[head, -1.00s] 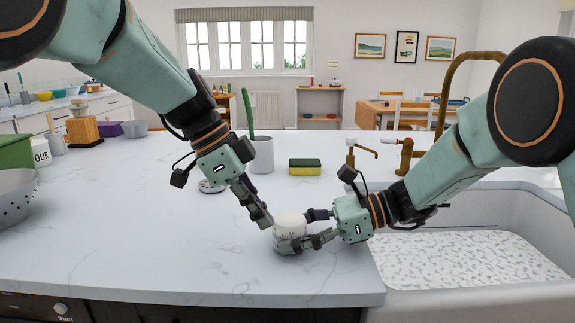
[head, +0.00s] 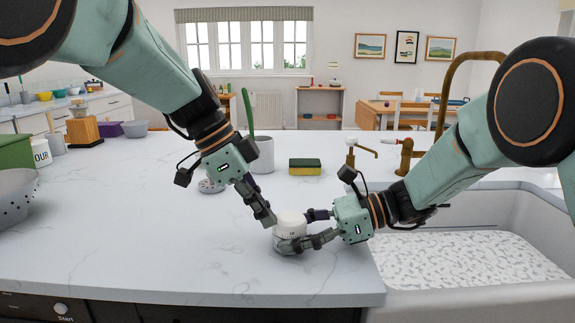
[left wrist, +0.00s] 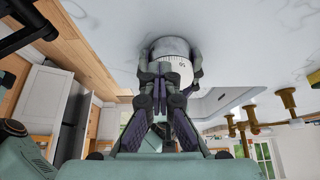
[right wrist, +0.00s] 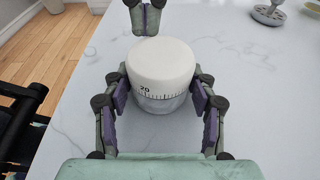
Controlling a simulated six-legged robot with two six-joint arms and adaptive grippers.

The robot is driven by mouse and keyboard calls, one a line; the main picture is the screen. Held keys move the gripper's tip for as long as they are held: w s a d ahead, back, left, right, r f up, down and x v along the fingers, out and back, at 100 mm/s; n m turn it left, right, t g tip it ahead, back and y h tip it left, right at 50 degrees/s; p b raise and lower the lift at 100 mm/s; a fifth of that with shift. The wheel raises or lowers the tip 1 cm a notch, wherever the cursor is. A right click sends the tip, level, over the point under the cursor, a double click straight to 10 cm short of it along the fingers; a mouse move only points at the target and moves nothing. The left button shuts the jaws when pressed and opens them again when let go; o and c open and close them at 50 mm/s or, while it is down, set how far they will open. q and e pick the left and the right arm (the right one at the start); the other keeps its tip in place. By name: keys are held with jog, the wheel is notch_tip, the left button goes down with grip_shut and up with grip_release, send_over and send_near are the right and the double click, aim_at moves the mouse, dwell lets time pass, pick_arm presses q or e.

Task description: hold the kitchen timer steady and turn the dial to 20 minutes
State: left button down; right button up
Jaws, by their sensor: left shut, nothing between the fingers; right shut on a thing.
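The kitchen timer (head: 290,230) is a white, short cylinder standing upright on the counter, near the sink. My right gripper (head: 307,228) is shut on the timer's lower body, with one finger on each side. In the right wrist view the dial top (right wrist: 161,62) is clear, and a 20 with tick marks shows on its near side, left of centre. My left gripper (head: 270,221) is shut and empty, its tips close beside the timer's upper left. In the right wrist view the left fingertips (right wrist: 146,20) are beyond the dial; contact is unclear.
A sponge (head: 305,167) and a grey pot (head: 262,158) with a green handle-like thing stand behind. A sink (head: 470,290) with a brass tap (head: 405,155) is at right. A colander (head: 14,200) stands at far left.

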pick_arm(q)
jog(key=shift+w+a, duration=0.15)
jog(key=shift+w, duration=0.6)
jog(key=shift+w+d, duration=0.2)
jog(key=shift+w, duration=0.45)
jog(key=shift+w+a, duration=0.1)
jog(key=shift+a, duration=0.05)
dwell(0.4)
jog(key=shift+w+a, duration=0.1)
jog(key=shift+a, duration=0.15)
notch_tip(320, 180, up, 6)
dwell(0.4)
